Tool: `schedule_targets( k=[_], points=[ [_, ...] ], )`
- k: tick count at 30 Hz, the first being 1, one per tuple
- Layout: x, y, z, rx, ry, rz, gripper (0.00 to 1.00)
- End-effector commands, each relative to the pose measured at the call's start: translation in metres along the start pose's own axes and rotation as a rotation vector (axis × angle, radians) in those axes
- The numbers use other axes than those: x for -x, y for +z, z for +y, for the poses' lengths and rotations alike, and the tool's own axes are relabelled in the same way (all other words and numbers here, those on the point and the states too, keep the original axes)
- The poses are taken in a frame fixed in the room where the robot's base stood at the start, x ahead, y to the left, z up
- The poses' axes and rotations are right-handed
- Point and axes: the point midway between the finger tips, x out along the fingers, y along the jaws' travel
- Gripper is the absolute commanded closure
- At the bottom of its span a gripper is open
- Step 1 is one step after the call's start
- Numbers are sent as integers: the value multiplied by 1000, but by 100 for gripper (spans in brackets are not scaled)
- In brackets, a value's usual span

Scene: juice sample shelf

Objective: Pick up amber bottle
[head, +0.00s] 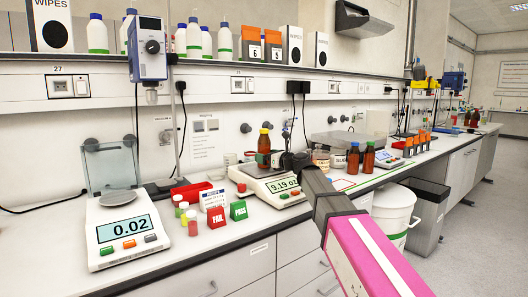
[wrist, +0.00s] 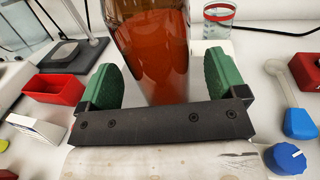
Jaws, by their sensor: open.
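An amber bottle with a yellow cap (head: 264,147) stands upright on a scale (head: 262,182) that reads 9.19 oz. My gripper (head: 281,160) is beside this bottle at the scale. In the wrist view the amber bottle (wrist: 155,45) sits between the two green finger pads of my gripper (wrist: 159,78). The pads are spread, with a visible gap on each side of the bottle. The bottle's cap is out of the wrist view.
Two more amber bottles (head: 369,158) stand further right. A red tray (head: 191,190) lies left of the scale, near red FAIL (head: 216,221) and green PASS (head: 239,210) blocks. Another scale (head: 122,229) reads 0.02. A glass beaker (wrist: 219,20) is behind the bottle.

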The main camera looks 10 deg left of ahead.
Motion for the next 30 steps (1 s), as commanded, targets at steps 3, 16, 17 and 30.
schedule_targets(
  k=[3,16,17,30],
  points=[
    [-18,0,-2,0,0,0,10],
    [-20,0,0,0,-1,0,62],
    [-20,0,0,0,-1,0,71],
    [-20,6,0,-1,-1,-1,76]
  ],
)
